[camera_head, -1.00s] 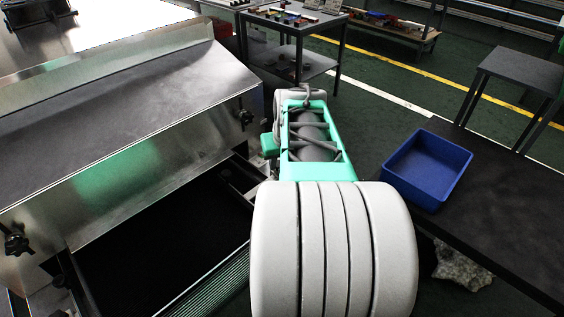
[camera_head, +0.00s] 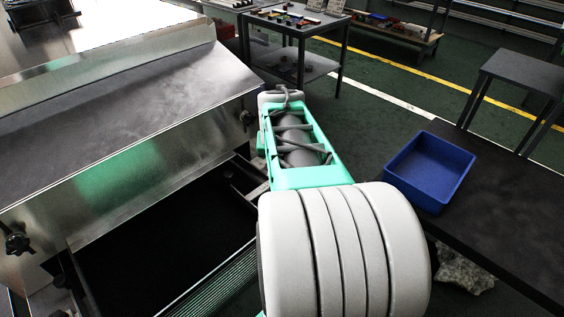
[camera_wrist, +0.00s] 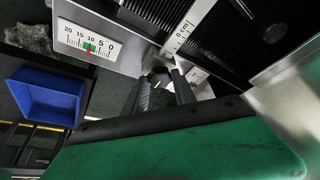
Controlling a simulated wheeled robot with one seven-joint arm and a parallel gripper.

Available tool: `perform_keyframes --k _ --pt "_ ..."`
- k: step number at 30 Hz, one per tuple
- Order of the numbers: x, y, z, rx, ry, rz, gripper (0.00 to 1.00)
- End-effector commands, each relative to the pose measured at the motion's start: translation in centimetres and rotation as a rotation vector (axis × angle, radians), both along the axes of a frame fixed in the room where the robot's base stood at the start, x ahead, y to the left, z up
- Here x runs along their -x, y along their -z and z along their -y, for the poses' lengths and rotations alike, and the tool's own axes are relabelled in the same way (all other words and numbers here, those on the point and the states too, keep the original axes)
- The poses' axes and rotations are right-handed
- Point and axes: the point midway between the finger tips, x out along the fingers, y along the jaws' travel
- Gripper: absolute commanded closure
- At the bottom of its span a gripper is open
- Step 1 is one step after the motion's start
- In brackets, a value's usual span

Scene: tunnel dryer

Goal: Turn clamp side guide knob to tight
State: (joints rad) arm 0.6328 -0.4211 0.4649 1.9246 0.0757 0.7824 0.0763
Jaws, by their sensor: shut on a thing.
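In the wrist view my gripper (camera_wrist: 163,82) has its two dark fingers closed around a small dark knob (camera_wrist: 160,73), which is mostly hidden between them. A white scale plate (camera_wrist: 88,40), marked 20 to 0 with a green zone and a red pointer, is on the metal frame to the left of the knob. A second white ruler strip (camera_wrist: 187,27) runs above the fingers. In the head view my arm covers the gripper and the gripped knob.
The steel dryer housing (camera_head: 120,130) fills the left, with a black knob (camera_head: 18,243) on its front. A blue bin (camera_head: 430,170) stands on the dark table (camera_head: 500,220) at right; the bin also shows in the wrist view (camera_wrist: 50,92). A tool cart (camera_head: 295,45) is behind.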

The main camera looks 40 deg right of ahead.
Motion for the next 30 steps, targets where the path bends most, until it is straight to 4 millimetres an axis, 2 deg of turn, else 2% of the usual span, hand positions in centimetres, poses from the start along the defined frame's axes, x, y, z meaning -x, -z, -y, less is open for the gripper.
perform_keyframes --k 1,2,9,18,27,30 --pt "0.0 0.1 0.0 -0.001 0.001 0.0 1.0" --pt "0.0 0.1 0.0 -0.001 0.0 -0.001 0.66" --pt "0.0 0.0 0.0 -0.001 0.0 -0.001 0.47" --pt "0.1 -0.4 -0.1 0.0 -0.001 0.001 0.46" --pt "1.6 -5.6 -1.6 0.001 -0.003 0.003 0.46" --pt "2.0 -6.8 -2.0 0.0 -0.001 0.001 0.46"
